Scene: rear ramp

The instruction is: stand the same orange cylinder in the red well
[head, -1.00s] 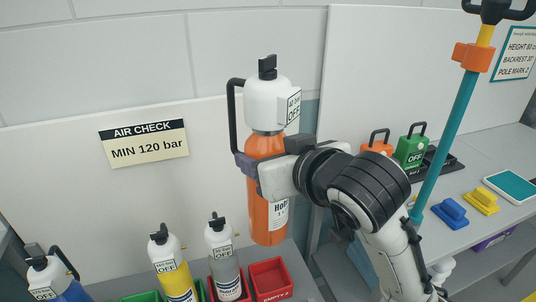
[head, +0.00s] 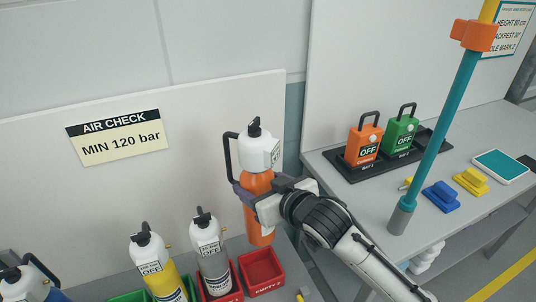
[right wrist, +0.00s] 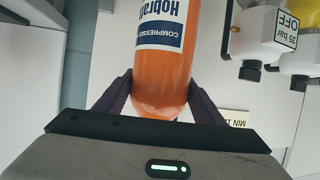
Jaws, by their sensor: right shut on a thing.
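The orange cylinder (head: 258,225) has a white top with a black handle and valve knob. It is upright, slightly tilted in the head view. My right gripper (head: 247,196) is shut around its orange body; the right wrist view shows both dark fingers (right wrist: 158,100) on either side of the cylinder (right wrist: 160,75). An empty red well (head: 262,284), with a label on its front, sits on the bench below. The cylinder's bottom appears at the well's back rim; I cannot tell its height above it. My left gripper is not in view.
A grey cylinder (head: 214,268) stands in the red well just left, and a yellow cylinder (head: 158,275) beyond it. A blue one (head: 30,287) is at far left.

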